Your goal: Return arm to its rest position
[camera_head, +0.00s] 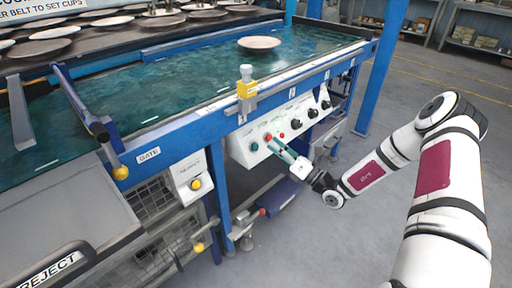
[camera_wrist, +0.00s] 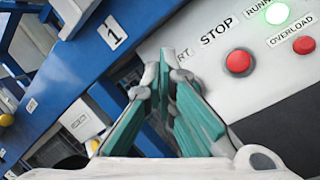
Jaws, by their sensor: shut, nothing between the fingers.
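My arm reaches from the right of the head view to the blue machine's white control panel (camera_head: 262,150). My gripper (camera_head: 272,140) has teal fingers, and its tips are close to the panel near the buttons. In the wrist view the fingers (camera_wrist: 165,60) come together at their tips with nothing between them. They cover part of the START label. The red STOP button (camera_wrist: 239,62) is to the right of the fingers, apart from them. A lit green RUNNING lamp (camera_wrist: 277,12) and a red OVERLOAD button (camera_wrist: 304,45) are at upper right. Whether the tips touch the panel cannot be told.
A plate (camera_head: 259,44) lies on the teal belt (camera_head: 190,72). A yellow-and-grey fixture (camera_head: 246,88) stands on the machine's blue edge above the panel. A blue post (camera_head: 378,70) stands behind at right. The grey floor (camera_head: 350,225) around my arm is clear.

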